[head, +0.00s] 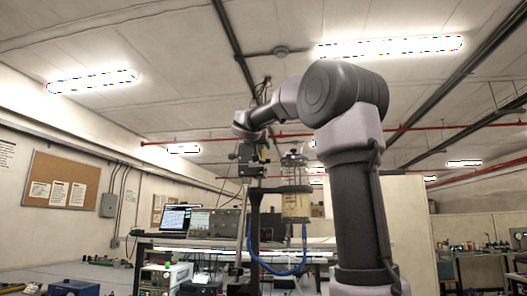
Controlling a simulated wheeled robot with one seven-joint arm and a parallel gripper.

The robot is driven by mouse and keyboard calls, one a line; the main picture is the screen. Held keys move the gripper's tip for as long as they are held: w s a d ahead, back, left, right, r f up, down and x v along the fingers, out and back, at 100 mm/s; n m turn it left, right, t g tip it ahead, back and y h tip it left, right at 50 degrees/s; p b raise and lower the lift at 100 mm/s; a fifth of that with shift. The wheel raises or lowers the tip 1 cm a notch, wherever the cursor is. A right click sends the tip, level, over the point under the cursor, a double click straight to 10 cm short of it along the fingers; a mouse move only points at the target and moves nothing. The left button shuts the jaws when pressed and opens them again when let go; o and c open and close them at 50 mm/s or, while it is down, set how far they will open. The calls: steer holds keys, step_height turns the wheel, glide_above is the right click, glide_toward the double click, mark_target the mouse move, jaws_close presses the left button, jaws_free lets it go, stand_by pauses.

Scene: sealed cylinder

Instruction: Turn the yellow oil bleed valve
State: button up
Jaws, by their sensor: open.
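A clear upright cylinder (296,204) with a pale yellowish tint stands on a dark stand (268,190) near the middle of the head view. A blue hose (278,271) loops below it. My gripper (252,172) hangs from the end of my arm, just left of the cylinder's top in the picture, and looks apart from it. It is open and I see nothing held in it. Its fingers are small and dark here. I cannot make out the yellow oil bleed valve clearly; it is too small or hidden.
A laptop (180,218) and grey bench instruments (213,223) stand behind to the left. A white device (165,275) and a blue box (75,287) are nearer at lower left. A beige partition (405,230) stands behind my arm at right.

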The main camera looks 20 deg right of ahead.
mark_target(263, 150)
steer(key=x, duration=0.5)
jaws_close()
